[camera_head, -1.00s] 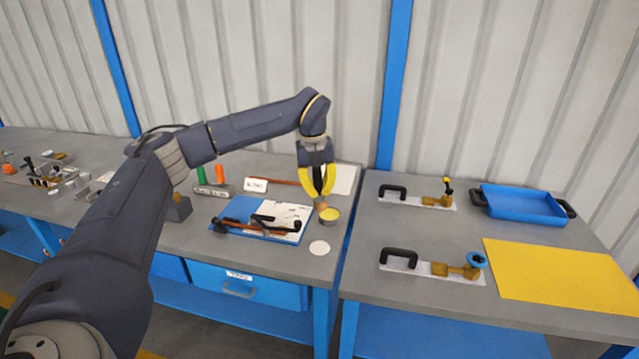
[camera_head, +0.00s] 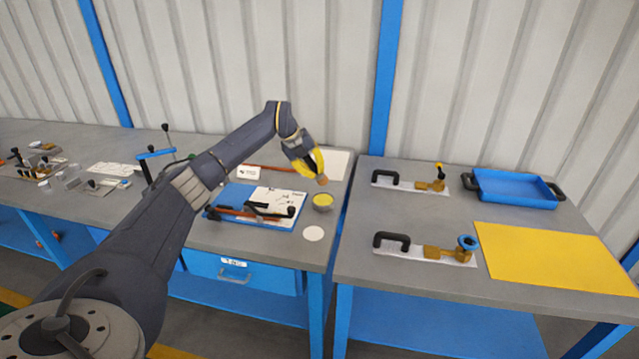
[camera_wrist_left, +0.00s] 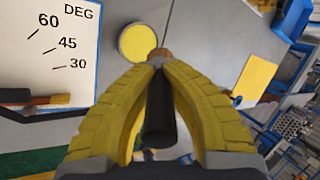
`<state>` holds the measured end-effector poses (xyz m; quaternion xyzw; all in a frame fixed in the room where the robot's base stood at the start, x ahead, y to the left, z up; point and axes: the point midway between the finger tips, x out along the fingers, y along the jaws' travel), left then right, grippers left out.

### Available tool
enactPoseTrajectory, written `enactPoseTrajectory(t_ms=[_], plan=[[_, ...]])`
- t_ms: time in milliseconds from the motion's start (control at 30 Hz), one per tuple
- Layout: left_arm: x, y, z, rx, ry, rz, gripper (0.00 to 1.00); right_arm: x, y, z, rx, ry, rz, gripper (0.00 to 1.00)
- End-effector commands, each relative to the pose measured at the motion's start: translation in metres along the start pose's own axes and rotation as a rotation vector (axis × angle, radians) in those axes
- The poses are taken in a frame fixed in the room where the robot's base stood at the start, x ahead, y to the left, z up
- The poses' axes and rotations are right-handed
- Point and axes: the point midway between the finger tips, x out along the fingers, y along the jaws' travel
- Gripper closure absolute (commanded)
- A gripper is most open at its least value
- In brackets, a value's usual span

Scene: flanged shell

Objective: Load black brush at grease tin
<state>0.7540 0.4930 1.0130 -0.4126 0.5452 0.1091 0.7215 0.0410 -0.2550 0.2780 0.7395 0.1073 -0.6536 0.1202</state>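My left gripper (camera_head: 310,163) has its yellow fingers shut on the black brush, tilted down to the right. In the left wrist view the brush's black handle (camera_wrist_left: 158,112) lies between the fingers, and its brown tip (camera_wrist_left: 160,53) points away from them. The brown tip also shows in the head view (camera_head: 322,180). The grease tin (camera_head: 323,201), round with yellow grease, stands on the left bench just below the tip. In the left wrist view the tin (camera_wrist_left: 138,42) is beside the tip; the tip appears apart from the grease. Whether it carries grease I cannot tell. My right gripper is not in view.
A white disc (camera_head: 313,233) lies in front of the tin. A blue board (camera_head: 222,207) with an angle sheet and tools lies to its left. The right bench holds two black-handled fittings, a blue tray (camera_head: 515,188) and a yellow mat (camera_head: 550,257). A gap separates the benches.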

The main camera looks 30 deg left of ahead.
Motion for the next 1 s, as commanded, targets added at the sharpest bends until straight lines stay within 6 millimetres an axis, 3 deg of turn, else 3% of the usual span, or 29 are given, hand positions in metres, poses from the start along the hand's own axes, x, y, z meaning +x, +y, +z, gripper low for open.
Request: enactPoseTrajectory(t_ms=[367, 1000], plan=[[0.006, 0.001, 0.007, 0.024, 0.002, -0.101, 1.0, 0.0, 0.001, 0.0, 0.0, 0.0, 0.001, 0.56], [0.048, 0.023, 0.004, 0.024, 0.002, -0.1, 1.0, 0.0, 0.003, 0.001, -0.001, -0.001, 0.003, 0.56]])
